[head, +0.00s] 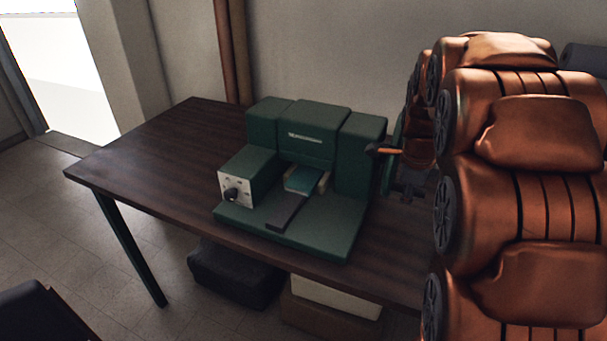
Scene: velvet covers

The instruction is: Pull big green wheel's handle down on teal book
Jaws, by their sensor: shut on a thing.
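A dark green press-like machine (318,135) stands on the wooden table. A teal book (302,181) lies in its central opening, under the upper block. The big green wheel (390,168) is at the machine's right side, seen nearly edge-on and mostly hidden by my copper arm. An orange handle with a black end (384,150) juts left at the wheel, in front of the machine's right block. My dark gripper (408,188) is beside the wheel, partly covered by my arm. It is shut on the handle, but its fingertips and the contact are hard to make out.
The table (150,150) is clear to the machine's left. A grey control box with a black knob (232,194) is at the machine's front left. A dark bundle (235,273) and a pale box (336,297) sit under the table. My arm fills the right side.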

